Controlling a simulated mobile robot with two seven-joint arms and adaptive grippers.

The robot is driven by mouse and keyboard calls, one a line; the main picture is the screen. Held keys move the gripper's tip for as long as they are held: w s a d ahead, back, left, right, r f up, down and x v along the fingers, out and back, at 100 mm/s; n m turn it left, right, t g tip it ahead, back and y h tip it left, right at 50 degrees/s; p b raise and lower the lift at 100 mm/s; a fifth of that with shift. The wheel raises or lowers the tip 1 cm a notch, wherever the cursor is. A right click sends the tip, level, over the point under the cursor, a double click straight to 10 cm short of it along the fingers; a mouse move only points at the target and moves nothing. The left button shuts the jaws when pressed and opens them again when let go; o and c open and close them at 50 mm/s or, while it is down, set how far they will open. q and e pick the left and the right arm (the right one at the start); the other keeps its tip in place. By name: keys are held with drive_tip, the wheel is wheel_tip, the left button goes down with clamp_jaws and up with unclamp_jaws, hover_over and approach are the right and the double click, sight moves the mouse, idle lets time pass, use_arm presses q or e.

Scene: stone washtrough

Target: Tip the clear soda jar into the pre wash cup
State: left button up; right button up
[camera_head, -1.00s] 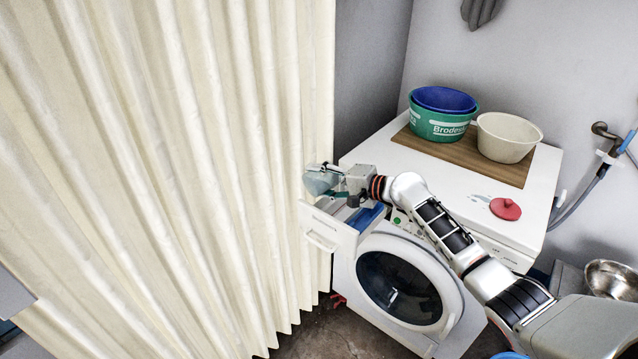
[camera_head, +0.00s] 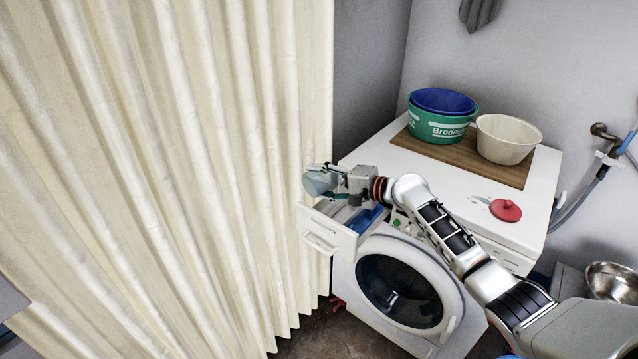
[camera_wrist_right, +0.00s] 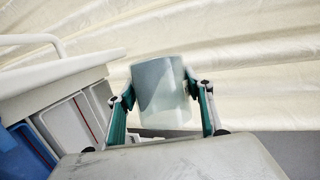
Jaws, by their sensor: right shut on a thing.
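My right gripper (camera_head: 336,182) is shut on the clear soda jar (camera_head: 317,184), a bluish see-through jar held tilted over the open detergent drawer (camera_head: 322,225) of the washing machine. In the right wrist view the jar (camera_wrist_right: 160,92) sits between the two green fingers of the gripper (camera_wrist_right: 164,95). The drawer (camera_wrist_right: 60,85) lies to the left there, with white compartments and a blue one. Which compartment is under the jar's mouth is hard to tell, and the jar's contents are unclear. My left gripper is not in view.
The washing machine (camera_head: 455,195) carries a wooden board with a green tub (camera_head: 437,128), a blue bowl (camera_head: 443,100) and a cream bowl (camera_head: 507,138). A red lid (camera_head: 505,210) lies on top. A cream curtain (camera_head: 170,170) hangs close to the drawer. A metal bowl (camera_head: 612,281) is at right.

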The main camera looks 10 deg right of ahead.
drive_tip(key=shift+d+r+m+b, duration=0.15)
drive_tip(key=shift+d+m+b, duration=0.05)
drive_tip(key=shift+m+b, duration=0.3)
drive_tip(key=shift+w+r+y, duration=0.1)
drive_tip(key=shift+r+y, duration=0.05)
drive_tip(key=shift+y, duration=0.15)
drive_tip(key=shift+d+m+b, duration=0.25)
drive_tip(key=shift+m+b, duration=0.25)
drive_tip(key=shift+w+y, duration=0.1)
drive_tip(key=shift+y, duration=0.3)
drive_tip(key=shift+d+r+m, duration=0.15)
drive_tip(key=shift+r+m, duration=0.05)
drive_tip(key=shift+m, duration=0.1)
drive_tip(key=shift+r, duration=0.2)
